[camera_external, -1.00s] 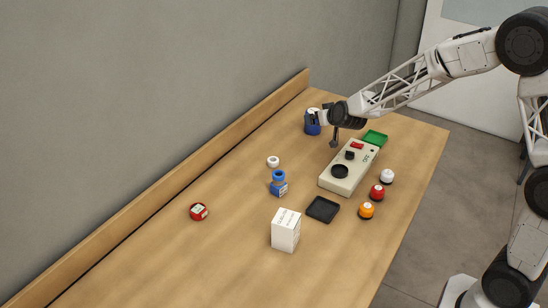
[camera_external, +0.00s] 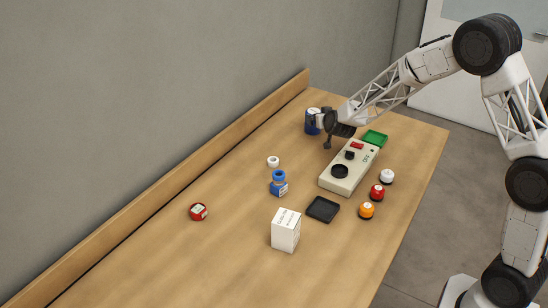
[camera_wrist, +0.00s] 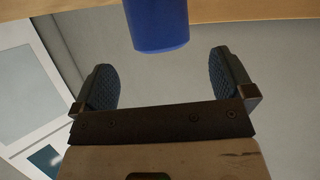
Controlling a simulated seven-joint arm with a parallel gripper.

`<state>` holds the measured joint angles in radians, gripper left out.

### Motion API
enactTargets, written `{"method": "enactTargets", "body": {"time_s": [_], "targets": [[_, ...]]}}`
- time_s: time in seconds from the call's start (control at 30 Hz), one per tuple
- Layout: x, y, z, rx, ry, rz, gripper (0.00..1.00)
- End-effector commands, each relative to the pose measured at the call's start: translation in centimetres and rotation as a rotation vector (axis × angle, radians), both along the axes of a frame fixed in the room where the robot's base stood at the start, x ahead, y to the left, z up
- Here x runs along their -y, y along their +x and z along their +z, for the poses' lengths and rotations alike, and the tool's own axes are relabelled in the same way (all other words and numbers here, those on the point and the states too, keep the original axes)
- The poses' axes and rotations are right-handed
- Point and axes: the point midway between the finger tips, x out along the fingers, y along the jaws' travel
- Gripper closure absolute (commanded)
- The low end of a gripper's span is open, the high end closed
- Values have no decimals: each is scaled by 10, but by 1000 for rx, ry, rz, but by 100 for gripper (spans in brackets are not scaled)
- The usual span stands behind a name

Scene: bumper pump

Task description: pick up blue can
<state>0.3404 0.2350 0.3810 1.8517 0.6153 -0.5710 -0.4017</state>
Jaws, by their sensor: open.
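The blue can (camera_external: 312,124) stands upright near the back of the wooden table, by the wall-side ledge. In the wrist view the blue can (camera_wrist: 157,27) appears at the top centre, lined up with the gap between the fingers. My gripper (camera_external: 323,131) is open and low over the table, just to the right of the can and partly in front of it. In the wrist view my gripper (camera_wrist: 160,65) shows two apart fingers with nothing held between them. Whether a finger touches the can is unclear.
Near my gripper are a beige device (camera_external: 349,168) and a green tray (camera_external: 375,138). Closer stand a blue bottle (camera_external: 279,184), white ring (camera_external: 273,161), black tray (camera_external: 323,209), white box (camera_external: 286,230), red can (camera_external: 199,212) and white (camera_external: 387,176), red (camera_external: 377,192) and orange (camera_external: 367,210) round items.

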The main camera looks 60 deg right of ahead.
Motion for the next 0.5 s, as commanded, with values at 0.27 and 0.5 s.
{"method": "enactTargets", "body": {"time_s": [0.27, 0.5], "targets": [[10, 12, -7, -1, 1, 0, 0], [14, 17, -10, -1, 0, 0, 0]]}}
